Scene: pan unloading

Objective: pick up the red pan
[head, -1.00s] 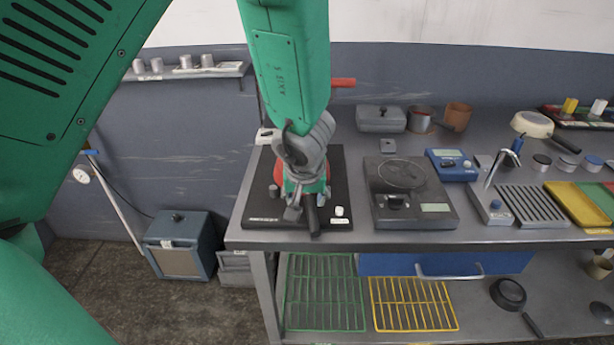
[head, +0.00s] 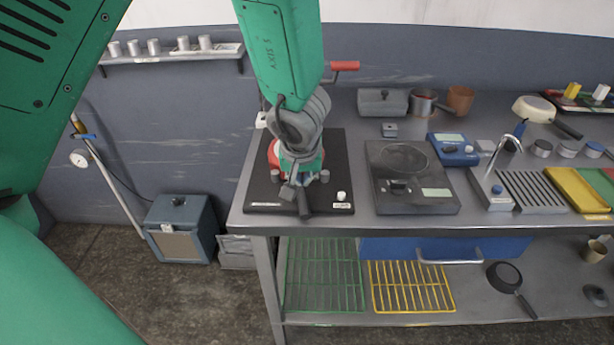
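The red pan (head: 273,154) sits on the black hot plate (head: 325,155) at the left end of the worktop. Only part of its red side shows, because my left wrist and gripper cover most of it. My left gripper (head: 294,190) points down over the front of the pan, at a dark handle (head: 304,205) that sticks out towards the front edge. The fingers overlap this handle in the picture, and I cannot tell whether they are closed on it. My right gripper is not in view.
A second hot plate (head: 440,195) stands to the right, empty. Further right are a blue meter (head: 453,149), a tap (head: 501,170) and a yellow tray (head: 577,190). A red bar (head: 345,66) shows behind my arm. Below are a green rack (head: 323,275) and a yellow rack (head: 410,288).

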